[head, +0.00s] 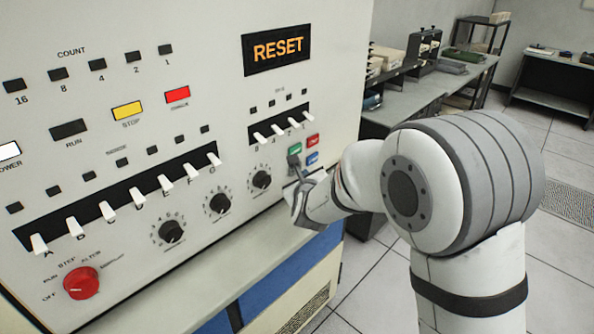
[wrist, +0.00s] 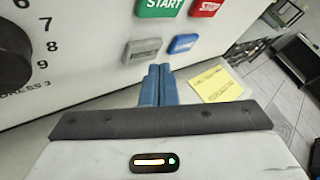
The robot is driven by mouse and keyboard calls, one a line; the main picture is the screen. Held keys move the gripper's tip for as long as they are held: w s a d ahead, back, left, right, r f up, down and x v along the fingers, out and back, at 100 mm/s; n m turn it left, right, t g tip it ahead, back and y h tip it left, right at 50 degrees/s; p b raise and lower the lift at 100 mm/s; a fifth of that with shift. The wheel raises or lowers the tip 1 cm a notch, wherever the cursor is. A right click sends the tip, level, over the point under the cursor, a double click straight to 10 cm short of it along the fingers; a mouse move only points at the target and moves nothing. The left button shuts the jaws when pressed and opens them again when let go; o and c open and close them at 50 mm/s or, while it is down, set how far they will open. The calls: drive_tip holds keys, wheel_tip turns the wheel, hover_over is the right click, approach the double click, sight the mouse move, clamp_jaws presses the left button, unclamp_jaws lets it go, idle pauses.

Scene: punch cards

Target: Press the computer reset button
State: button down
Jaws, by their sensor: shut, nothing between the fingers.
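The computer panel (head: 225,100) carries a cluster of small buttons at its right edge. In the wrist view the green button (wrist: 160,8) reads START and the red button (wrist: 206,8) reads STOP. Below them are a grey button (wrist: 142,51) and a blue button (wrist: 183,44), with lettering too small to read surely. My gripper (wrist: 160,68) is shut and empty, its blue fingertips just below the gap between the grey and blue buttons. In the head view my gripper (head: 294,160) is close to the panel and covers part of the cluster; contact cannot be told.
A lit display (head: 277,49) reads RESET. White switches, black dials (head: 261,180) and a red knob (head: 81,283) lie left of my gripper. A yellow note (wrist: 222,84) lies just right of the fingers. A ledge (head: 190,265) juts out below the panel.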

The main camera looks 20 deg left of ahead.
drive_tip(key=shift+w+a+f+b, duration=0.1)
drive_tip(key=shift+a+b, duration=0.05)
drive_tip(key=shift+b, duration=0.15)
drive_tip(key=shift+w+a+b, duration=0.1)
drive_tip(key=shift+a+b, duration=0.15)
drive_tip(key=shift+b, duration=0.1)
drive_tip(key=shift+w+a+b, duration=0.2)
drive_tip(key=shift+a+b, duration=0.1)
drive_tip(key=shift+a, duration=0.1)
idle(0.8)
drive_tip(key=shift+d, duration=0.1)
drive_tip(key=shift+s+d+b, duration=0.25)
drive_tip(key=shift+d+b, duration=0.25)
drive_tip(key=shift+b, duration=0.5)
drive_tip(key=shift+s+d, duration=0.1)
drive_tip(key=shift+d, duration=0.05)
